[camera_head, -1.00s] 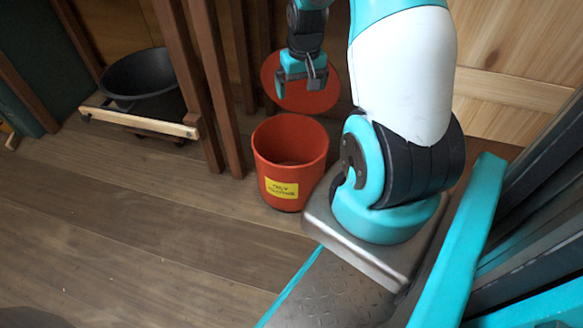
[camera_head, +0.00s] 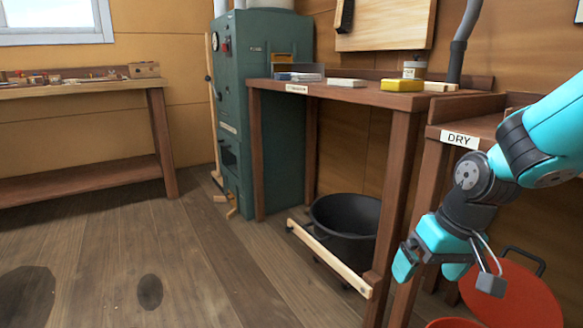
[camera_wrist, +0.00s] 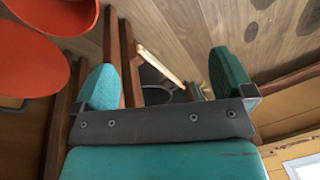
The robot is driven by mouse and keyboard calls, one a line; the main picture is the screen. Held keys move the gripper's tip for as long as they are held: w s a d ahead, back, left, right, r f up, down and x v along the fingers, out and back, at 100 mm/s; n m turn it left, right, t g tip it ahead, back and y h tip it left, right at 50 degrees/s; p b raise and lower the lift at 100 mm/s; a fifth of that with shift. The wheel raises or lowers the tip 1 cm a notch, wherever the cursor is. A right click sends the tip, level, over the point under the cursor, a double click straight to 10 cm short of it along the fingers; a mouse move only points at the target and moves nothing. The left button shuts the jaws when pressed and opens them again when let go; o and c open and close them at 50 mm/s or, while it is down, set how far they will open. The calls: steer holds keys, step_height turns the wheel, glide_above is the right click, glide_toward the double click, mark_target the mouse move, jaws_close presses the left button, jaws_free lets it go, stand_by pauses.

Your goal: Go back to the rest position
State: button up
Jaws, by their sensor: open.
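My gripper (camera_head: 428,270) hangs at the right of the head view, open and empty, with its teal fingers apart. It is in front of the bench legs, left of and above the red lid (camera_head: 520,295). In the wrist view the two fingers of my gripper (camera_wrist: 165,80) stand wide apart with nothing between them. My teal arm comes in from the right edge. The red bin (camera_head: 452,323) shows only its top at the bottom edge of the head view.
A black tub (camera_head: 345,225) sits under the bench (camera_head: 350,93), behind a pale wooden bar (camera_head: 330,262). A bench labelled DRY (camera_head: 460,138) is close to my arm. A green cabinet (camera_head: 265,110) stands behind. The floor (camera_head: 200,270) at left is open, with dark patches.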

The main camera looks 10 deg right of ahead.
steer(key=s+a+r+n+g+y+p, duration=0.2)
steer(key=s+a+r+n+p, duration=0.35)
steer(key=s+a+r, duration=0.75)
step_height(320, 180, up, 36)
steer(key=a+n+p, duration=0.1)
steer(key=p, duration=3.4)
steer(key=shift+s+a+f+p, duration=0.2)
steer(key=shift+s+a+p, duration=0.15)
steer(key=shift+s, duration=0.1)
steer(key=shift+n, duration=0.25)
steer(key=shift+c, duration=0.2)
